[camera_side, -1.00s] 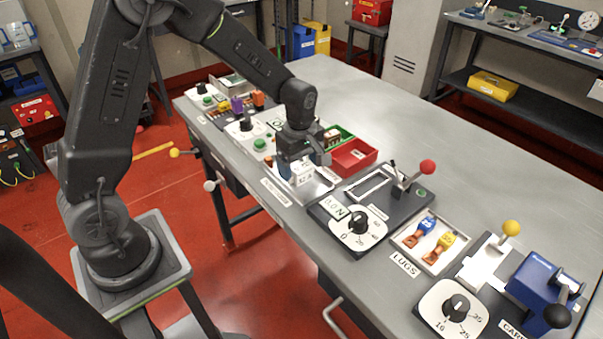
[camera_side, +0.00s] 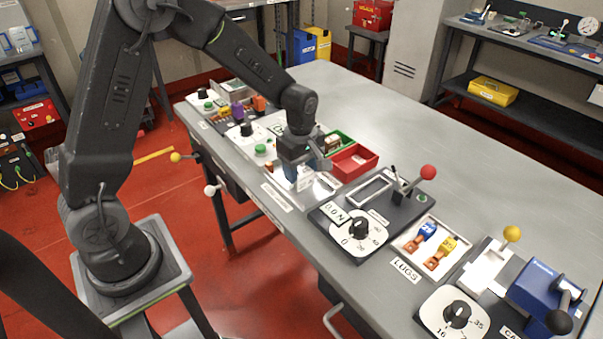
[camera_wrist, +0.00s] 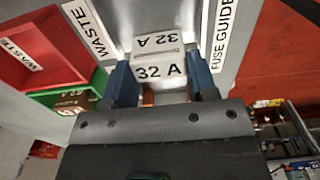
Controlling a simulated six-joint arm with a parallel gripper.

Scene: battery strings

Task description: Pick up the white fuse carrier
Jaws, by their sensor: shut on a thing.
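The white fuse carrier (camera_wrist: 160,72), marked 32 A, sits between the two blue fingers of my gripper (camera_wrist: 161,82) in the wrist view. The fingers are shut on its sides. A second, upside-down 32 A marking shows just beyond it; I cannot tell if it is a reflection. In the side view my gripper (camera_side: 300,172) is low over the shiny tray (camera_side: 322,187) near the bench's front edge. The carrier is mostly hidden there, and I cannot tell whether it touches the tray.
A red waste bin (camera_side: 355,160) and a green bin (camera_side: 337,142) stand close behind my gripper. A black device with a red-knobbed lever (camera_side: 428,172) stands to the right, then a tray of lugs (camera_side: 408,242). The back of the bench (camera_side: 450,140) is clear.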

